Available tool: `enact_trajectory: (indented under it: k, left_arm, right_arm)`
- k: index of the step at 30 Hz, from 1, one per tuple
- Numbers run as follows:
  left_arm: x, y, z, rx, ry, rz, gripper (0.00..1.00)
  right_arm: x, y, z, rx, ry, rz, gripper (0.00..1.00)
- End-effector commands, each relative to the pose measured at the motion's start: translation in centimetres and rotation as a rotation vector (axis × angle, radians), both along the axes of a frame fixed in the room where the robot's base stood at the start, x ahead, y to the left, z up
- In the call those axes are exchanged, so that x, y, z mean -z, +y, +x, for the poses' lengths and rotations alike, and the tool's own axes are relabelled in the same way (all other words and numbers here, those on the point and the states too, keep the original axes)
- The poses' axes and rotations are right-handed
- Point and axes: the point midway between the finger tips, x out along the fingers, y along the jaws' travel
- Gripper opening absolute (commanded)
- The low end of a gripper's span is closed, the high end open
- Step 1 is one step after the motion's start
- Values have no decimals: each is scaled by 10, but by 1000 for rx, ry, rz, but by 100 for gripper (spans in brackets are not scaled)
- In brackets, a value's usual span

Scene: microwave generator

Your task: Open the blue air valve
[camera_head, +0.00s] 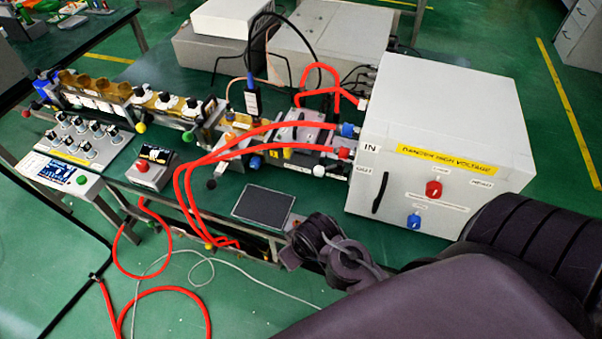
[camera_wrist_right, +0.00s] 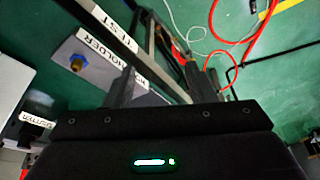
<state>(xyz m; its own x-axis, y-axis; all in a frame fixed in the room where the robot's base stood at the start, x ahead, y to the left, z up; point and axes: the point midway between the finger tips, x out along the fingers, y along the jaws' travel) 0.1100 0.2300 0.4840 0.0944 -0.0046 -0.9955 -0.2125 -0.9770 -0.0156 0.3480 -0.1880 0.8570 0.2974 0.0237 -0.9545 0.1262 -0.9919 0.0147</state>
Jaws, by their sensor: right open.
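Several blue parts show in the head view, and I cannot tell for sure which is the air valve. A blue fitting (camera_head: 348,130) sits at the left side of the white high-voltage box, by the red hoses. A small blue knob (camera_head: 255,162) is low on the bench's middle assembly. A blue knob (camera_head: 414,221) is on the box's front. My right gripper (camera_head: 290,258) is at the bench's front edge, apart from all of these. In the right wrist view its fingers (camera_wrist_right: 166,88) are apart with nothing between them. My left gripper is out of view.
The white box (camera_head: 440,120) stands at right on the green bench. Red hoses (camera_head: 190,175) loop over the front edge to the floor. A dark flat pad (camera_head: 263,206) lies near the edge. The right wrist view shows bench frame bars and a brass fitting (camera_wrist_right: 77,63).

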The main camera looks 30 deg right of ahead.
Motion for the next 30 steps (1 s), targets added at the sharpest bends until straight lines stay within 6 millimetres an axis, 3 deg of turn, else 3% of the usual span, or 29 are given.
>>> enact_trajectory:
  k: [6,12,19,30]
  left_arm:
    - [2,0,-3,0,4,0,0]
    - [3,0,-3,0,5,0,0]
    - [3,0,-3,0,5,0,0]
    - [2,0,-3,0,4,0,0]
  right_arm:
    - [44,-2,-5,-36,40,-15,50]
    - [71,-2,-8,-46,52,-18,50]
    - [83,-3,-10,-49,57,-19,50]
    - [81,-3,-9,-34,49,-16,50]
